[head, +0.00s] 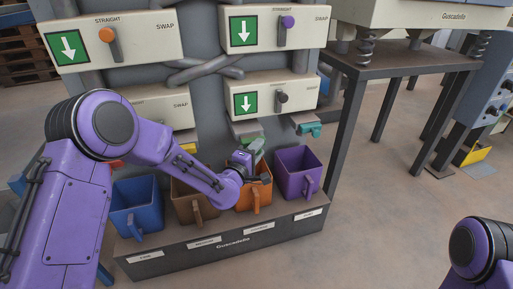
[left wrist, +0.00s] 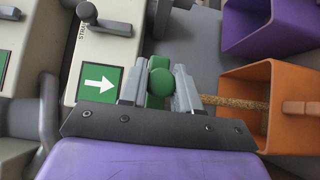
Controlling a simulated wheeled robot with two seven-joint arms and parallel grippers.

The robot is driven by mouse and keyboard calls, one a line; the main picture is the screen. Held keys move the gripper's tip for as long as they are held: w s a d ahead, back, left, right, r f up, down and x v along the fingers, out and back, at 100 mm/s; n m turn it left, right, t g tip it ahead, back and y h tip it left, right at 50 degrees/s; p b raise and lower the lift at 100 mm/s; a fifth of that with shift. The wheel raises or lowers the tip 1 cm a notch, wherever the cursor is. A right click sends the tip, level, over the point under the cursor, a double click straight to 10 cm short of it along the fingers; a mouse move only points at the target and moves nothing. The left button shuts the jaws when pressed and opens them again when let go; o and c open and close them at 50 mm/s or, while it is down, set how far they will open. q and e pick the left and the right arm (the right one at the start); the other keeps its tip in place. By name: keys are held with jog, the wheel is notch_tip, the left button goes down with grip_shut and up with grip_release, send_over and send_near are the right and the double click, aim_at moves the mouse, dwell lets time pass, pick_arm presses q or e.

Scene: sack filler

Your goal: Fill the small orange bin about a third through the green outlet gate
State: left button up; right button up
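The small orange bin (head: 257,197) stands third from the left in the row of bins, below the green outlet. In the left wrist view the orange bin (left wrist: 290,72) is at the right, and a thin stream of tan grain (left wrist: 235,103) runs into it. In the head view my left gripper (head: 256,158) is above the orange bin. My right gripper is out of view.
Blue (head: 136,207), brown (head: 192,203) and purple (head: 297,172) bins share the grey labelled stand (head: 225,251). Panels with levers and green arrows (head: 259,102) are above. A dark table (head: 400,62) stands at the right. The floor in front is clear.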

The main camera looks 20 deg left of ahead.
pick_arm(q)
jog(key=o, duration=0.4)
jog(key=s+a+p, duration=0.2)
jog(key=s, duration=0.8)
jog(key=shift+s, duration=0.15)
grip_shut()
dwell(0.9)
jog(key=w+d, duration=0.5)
jog(key=shift+d, duration=0.25)
jog(key=shift+w, duration=0.1)
